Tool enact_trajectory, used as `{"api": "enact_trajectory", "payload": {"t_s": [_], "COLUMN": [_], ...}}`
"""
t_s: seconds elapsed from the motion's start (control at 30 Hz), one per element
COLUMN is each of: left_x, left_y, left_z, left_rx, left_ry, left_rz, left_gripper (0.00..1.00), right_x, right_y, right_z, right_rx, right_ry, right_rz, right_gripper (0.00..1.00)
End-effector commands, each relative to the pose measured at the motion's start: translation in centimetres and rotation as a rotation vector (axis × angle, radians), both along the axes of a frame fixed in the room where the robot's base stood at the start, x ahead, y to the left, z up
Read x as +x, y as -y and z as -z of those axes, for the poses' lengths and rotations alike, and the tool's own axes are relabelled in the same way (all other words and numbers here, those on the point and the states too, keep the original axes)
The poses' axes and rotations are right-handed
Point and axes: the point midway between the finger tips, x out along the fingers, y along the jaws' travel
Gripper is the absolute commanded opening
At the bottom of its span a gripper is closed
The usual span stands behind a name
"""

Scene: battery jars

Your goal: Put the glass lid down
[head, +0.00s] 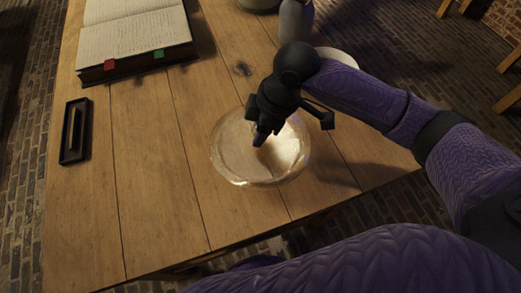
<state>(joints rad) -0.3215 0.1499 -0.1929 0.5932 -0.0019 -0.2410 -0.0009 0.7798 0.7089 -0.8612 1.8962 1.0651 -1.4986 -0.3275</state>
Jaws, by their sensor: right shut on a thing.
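The glass lid (233,161) is a round, clear disc over the wooden table (160,200), near its front right. My right gripper (262,138) comes in from the right over the lid. It is shut on the lid near the middle, and the gripper hides the grasped part. I cannot tell whether the lid touches the table or is held a little above it. My left gripper is not in view.
An open book (130,35) with red and green tabs lies at the back left. A small black tray (75,130) lies at the left edge. A grey vase (296,22) and a pale dish (338,56) stand behind my right arm. The table's front left is clear.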

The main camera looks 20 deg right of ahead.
Motion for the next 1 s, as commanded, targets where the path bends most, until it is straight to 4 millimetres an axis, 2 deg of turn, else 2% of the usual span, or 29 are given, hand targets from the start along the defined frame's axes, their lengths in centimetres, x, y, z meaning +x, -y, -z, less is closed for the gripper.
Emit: {"api": "enact_trajectory", "payload": {"t_s": [0.03, 0.23, 0.57, 0.6, 0.73, 0.77, 1.0], "left_x": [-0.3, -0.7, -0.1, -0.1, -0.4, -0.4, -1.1], "left_y": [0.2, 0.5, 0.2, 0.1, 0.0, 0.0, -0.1], "left_z": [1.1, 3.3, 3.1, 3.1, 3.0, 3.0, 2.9], "left_rx": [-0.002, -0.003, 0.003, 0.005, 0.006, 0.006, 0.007], "left_ry": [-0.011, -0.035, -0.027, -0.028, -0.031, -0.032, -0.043], "left_rz": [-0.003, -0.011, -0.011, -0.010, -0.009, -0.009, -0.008], "left_gripper": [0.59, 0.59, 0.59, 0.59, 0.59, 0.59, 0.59], "right_x": [-0.1, -0.1, 0.0, 0.0, 0.0, 0.0, 0.0], "right_y": [0.0, 0.0, 0.0, 0.0, 0.0, 0.0, 0.0], "right_z": [1.8, 5.9, 5.9, 6.0, 5.9, 5.9, 5.9], "right_rx": [0.000, 0.001, 0.000, -0.001, -0.001, -0.001, -0.001], "right_ry": [-0.006, -0.006, 0.000, -0.001, -0.001, -0.001, 0.000], "right_rz": [0.000, 0.001, 0.002, 0.002, 0.002, 0.002, 0.002], "right_gripper": [0.00, 0.00, 0.00, 0.50, 0.77, 0.81, 0.81]}}
